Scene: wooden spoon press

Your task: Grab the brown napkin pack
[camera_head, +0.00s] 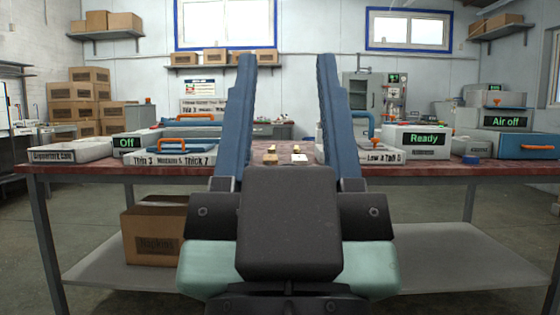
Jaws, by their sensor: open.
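A brown cardboard box (153,236) marked "Napkins" stands on the grey lower shelf under the table, left of my gripper. Its top looks open and its right side is partly hidden by my gripper. It is the only thing with a napkin label that I can make out. My gripper (286,62) points forward in the middle of the view. Its two long blue fingers are spread wide apart, with nothing between them. They are well apart from the box.
The red-topped table (75,168) crosses the view ahead. Small brown and white pieces (299,159) lie at its middle. A "Ready" unit (415,150) and a blue case (527,146) stand at right, white trays (70,152) at left. The lower shelf right of my gripper is bare.

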